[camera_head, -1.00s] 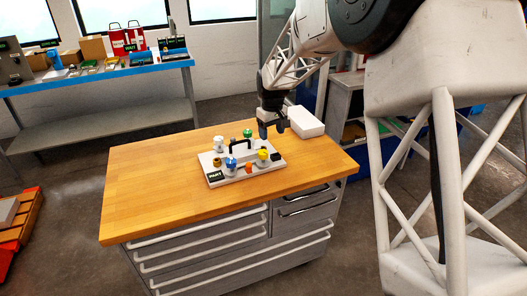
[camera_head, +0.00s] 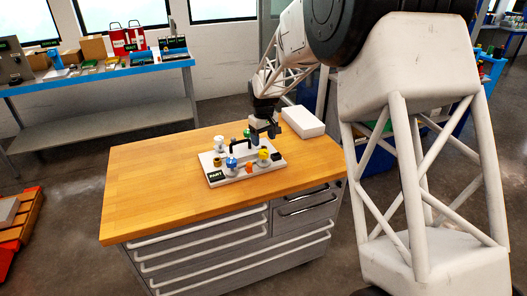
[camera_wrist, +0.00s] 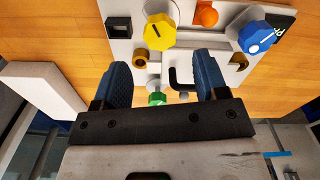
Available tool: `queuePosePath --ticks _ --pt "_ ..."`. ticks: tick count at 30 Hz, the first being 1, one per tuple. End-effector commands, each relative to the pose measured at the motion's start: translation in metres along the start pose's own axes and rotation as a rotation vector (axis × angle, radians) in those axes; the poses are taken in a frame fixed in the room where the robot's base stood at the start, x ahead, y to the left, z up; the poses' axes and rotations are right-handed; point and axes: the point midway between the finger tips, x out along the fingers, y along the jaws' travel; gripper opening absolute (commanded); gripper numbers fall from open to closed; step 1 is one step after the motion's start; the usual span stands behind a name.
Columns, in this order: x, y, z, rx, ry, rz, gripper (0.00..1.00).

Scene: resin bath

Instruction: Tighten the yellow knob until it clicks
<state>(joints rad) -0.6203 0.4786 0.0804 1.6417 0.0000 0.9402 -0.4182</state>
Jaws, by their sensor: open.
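The yellow knob (camera_head: 263,155) stands on the right part of a white board (camera_head: 214,177) on the wooden table. My gripper (camera_head: 265,133) is above the far right part of the board, behind the knob. In the wrist view my gripper (camera_wrist: 162,72) shows two blue fingers spread wide, with nothing held between them. The fingers are apart from the yellow knob.
The board also carries a blue knob (camera_wrist: 257,38), an orange knob (camera_wrist: 207,15), a green knob (camera_wrist: 157,98), a black handle (camera_wrist: 180,78) and a black square piece (camera_wrist: 118,27). A white box (camera_head: 303,122) lies right of the board. The table's front and left are clear.

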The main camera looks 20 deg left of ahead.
Motion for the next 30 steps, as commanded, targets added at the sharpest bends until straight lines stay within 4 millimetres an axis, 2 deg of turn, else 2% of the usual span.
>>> queuePosePath --ticks 9,15,28,30 --pt "0.039 0.0 0.001 0.0 -0.002 -0.001 0.67" --pt "0.056 0.0 0.0 0.0 -0.001 0.0 0.67" --pt "0.062 0.0 0.0 0.0 -0.001 0.0 0.67" --pt "0.062 0.0 0.0 0.0 -0.001 0.0 0.56"
